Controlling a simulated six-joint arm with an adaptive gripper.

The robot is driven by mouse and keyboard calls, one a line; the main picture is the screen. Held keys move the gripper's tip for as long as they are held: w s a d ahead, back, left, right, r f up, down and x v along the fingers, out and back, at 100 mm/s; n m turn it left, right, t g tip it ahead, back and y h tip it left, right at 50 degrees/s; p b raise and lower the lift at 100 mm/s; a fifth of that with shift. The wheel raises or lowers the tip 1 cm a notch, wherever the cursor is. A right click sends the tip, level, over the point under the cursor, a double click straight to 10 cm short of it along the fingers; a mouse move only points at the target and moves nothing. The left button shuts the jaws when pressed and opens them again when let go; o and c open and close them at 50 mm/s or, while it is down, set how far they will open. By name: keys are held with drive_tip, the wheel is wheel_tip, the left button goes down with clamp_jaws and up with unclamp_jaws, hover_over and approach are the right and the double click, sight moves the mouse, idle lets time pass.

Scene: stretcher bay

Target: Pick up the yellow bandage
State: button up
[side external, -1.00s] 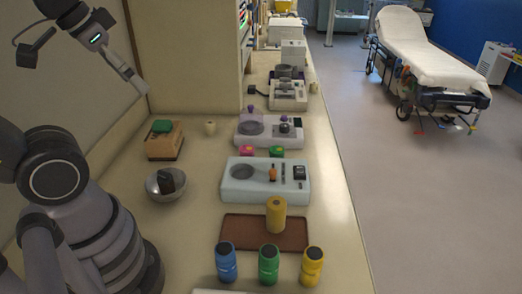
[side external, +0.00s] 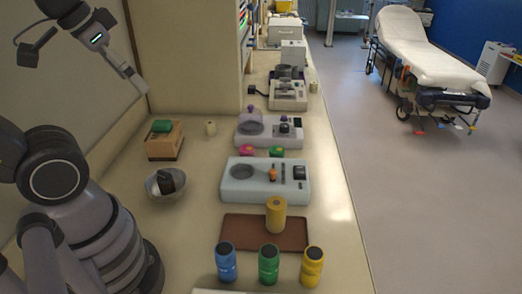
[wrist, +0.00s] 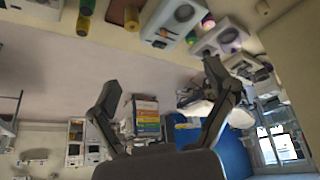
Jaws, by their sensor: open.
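The yellow bandage, a yellow roll (side external: 276,215), stands upright on a brown tray (side external: 240,232) in the middle of the counter in the side external view. A yellow roll (wrist: 132,19) also shows at the top edge of the wrist view, partly cut off. My gripper (side external: 132,80) is at the upper left of the side external view, high above the counter and well away from the roll. In the wrist view my gripper (wrist: 160,78) has its two fingers spread apart with nothing between them.
A metal bowl (side external: 166,185) and a cardboard box (side external: 164,142) stand to the left. A stretcher (side external: 425,55) is across the floor.

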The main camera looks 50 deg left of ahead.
sight(276, 212)
drive_tip(key=w+d+f+n+g+h, duration=0.3)
drive_tip(key=w+f+n+g+h, duration=0.15)
drive_tip(key=f+h, duration=0.35)
drive_tip(key=w+d+f+n+g+h, duration=0.3)
drive_tip(key=w+f+n+h, duration=0.3)
drive_tip(key=f, duration=0.3)
drive_tip(key=a+f+n+t, duration=0.1)
drive_tip(key=f+n+t, duration=0.4)
drive_tip(key=f, duration=0.1)
drive_tip(key=w+a+f+n+t+y, duration=0.1)
drive_tip(key=f+n+t, duration=0.4)
drive_tip(key=f+n, duration=0.1)
drive_tip(key=a+f+n+t+y, duration=0.1)
drive_tip(key=a+f+n+t, duration=0.1)
drive_tip(key=f+n+t, duration=0.3)
drive_tip(key=shift+w+a+f+n+t, duration=0.1)
drive_tip(key=shift+f+n, duration=0.1)
drive_tip(key=shift+f, duration=0.3)
drive_tip(key=shift+w+d+f+n+t, duration=0.1)
drive_tip(key=shift+f+n, duration=0.15)
drive_tip(key=shift+f, duration=0.3)
drive_tip(key=shift+w+a+f+n+t, duration=0.1)
drive_tip(key=shift+f+n, duration=0.1)
drive_tip(key=shift+f, duration=0.3)
drive_tip(key=x, duration=0.8)
drive_tip(key=shift+w, duration=0.15)
drive_tip(key=shift+f+x, duration=0.2)
drive_tip(key=shift+x, duration=1.2)
drive_tip(key=shift+f+x, duration=0.25)
drive_tip(key=shift+x, duration=1.1)
